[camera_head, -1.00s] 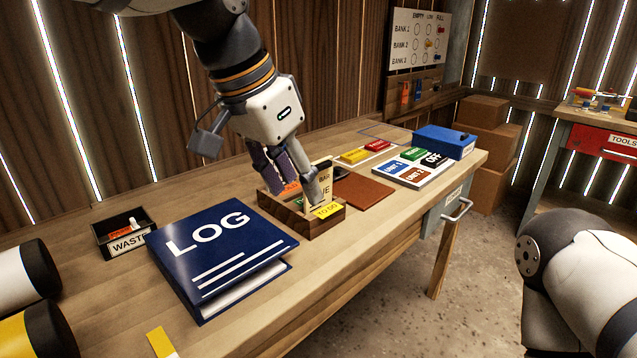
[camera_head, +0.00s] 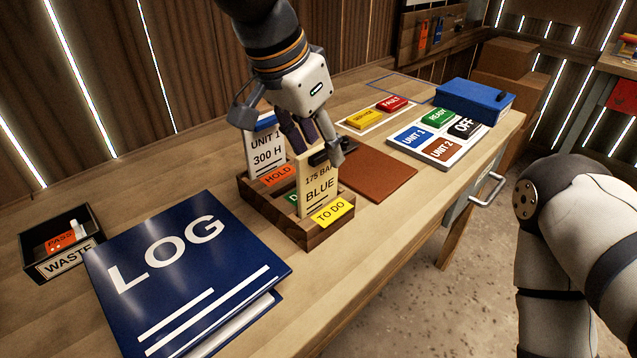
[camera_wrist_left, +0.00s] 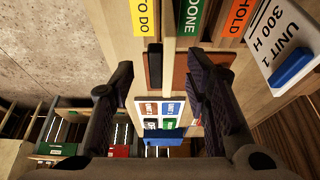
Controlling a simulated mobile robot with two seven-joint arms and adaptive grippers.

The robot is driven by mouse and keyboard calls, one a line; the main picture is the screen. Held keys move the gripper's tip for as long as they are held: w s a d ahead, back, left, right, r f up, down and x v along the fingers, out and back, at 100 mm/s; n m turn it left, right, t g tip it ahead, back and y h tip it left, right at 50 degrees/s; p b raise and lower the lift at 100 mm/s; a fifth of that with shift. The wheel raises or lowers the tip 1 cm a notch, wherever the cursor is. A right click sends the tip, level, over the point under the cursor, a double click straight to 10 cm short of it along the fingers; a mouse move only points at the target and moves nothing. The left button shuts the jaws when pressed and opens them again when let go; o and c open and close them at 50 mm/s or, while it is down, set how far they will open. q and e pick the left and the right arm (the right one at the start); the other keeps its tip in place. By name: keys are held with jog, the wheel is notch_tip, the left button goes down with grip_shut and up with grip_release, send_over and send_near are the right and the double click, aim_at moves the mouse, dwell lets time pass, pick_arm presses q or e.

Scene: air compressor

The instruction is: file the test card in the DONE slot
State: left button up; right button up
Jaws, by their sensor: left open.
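A cream card reading "175 BAR BLUE" (camera_head: 318,190) stands upright in the wooden rack (camera_head: 272,222), just behind the yellow TO DO label (camera_head: 334,212). The green DONE label (camera_head: 291,198) is mostly hidden behind this card; it shows clearly in the left wrist view (camera_wrist_left: 187,17). A white "UNIT 1 300 H" card (camera_head: 266,152) with a blue top stands behind the orange HOLD label (camera_head: 278,174).
A blue LOG binder (camera_head: 190,265) lies left of the rack, beside a black WASTE tray (camera_head: 62,262) with a red PASS piece. Right of the rack are a brown pad (camera_head: 375,180), a button panel (camera_head: 440,140) and a blue box (camera_head: 475,100). My right arm shows at right.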

aim_at(321, 190)
pick_arm(q)
jog(key=shift+x, duration=0.9)
jog(key=shift+w+d+f, duration=0.1)
jog(key=shift+w+f, duration=0.05)
jog(key=shift+f, duration=0.05)
grip_shut()
